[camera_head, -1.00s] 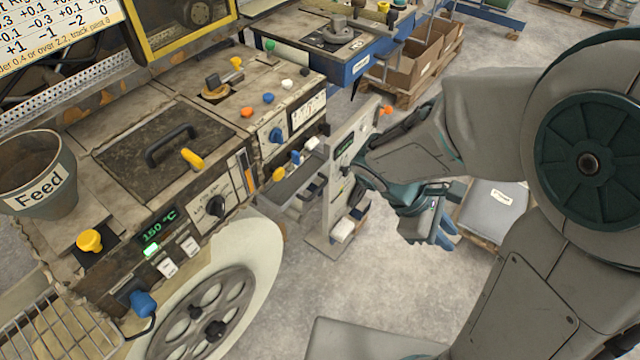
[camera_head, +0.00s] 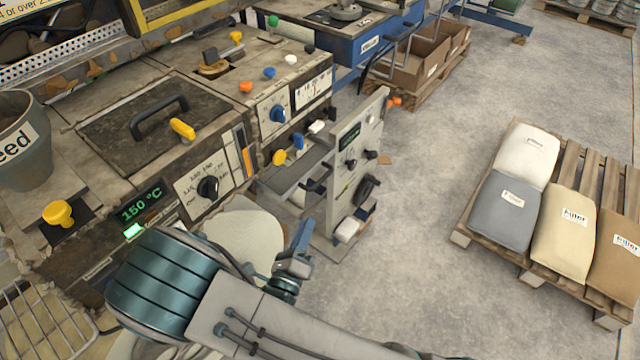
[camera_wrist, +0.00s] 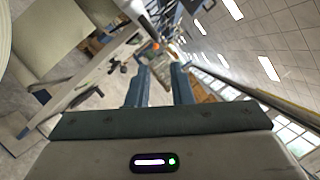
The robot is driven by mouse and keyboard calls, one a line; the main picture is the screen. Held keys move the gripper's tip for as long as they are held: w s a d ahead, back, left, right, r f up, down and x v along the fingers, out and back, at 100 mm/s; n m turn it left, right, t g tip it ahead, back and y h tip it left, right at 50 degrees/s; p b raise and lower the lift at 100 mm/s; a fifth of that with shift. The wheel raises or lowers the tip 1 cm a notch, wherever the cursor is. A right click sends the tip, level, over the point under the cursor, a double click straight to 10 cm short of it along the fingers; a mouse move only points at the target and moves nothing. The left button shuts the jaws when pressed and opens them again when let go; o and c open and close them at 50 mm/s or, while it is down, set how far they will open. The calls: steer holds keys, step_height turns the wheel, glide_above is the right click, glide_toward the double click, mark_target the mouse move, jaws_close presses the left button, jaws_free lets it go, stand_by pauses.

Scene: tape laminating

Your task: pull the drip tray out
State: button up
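I cannot pick out the drip tray with certainty. A grey tray-like ledge (camera_head: 292,174) sticks out of the machine (camera_head: 155,105) below its yellow, blue and white knobs in the head view. A wire rack (camera_head: 40,325) shows at the lower left. My gripper (camera_head: 304,238) is in front of the machine, low, right of its pale round part, and apart from the ledge. In the wrist view my gripper (camera_wrist: 157,72) has two blue fingers spread apart with nothing between them. My arm hides the machine's lower front.
An upright control panel (camera_head: 352,165) stands close right of the ledge. A pallet (camera_head: 590,165) with several filled bags is at the right. Cardboard boxes (camera_head: 415,65) sit on a pallet behind. The floor (camera_head: 425,150) between is clear.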

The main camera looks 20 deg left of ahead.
mark_target(321, 179)
steer(key=shift+n+y, duration=0.3)
steer(key=x, duration=1.3)
steer(key=shift+w+a+p, duration=0.15)
steer(key=shift+w+p, duration=0.15)
steer(key=shift+p, duration=0.1)
steer(key=shift+c, duration=0.3)
jaws_close()
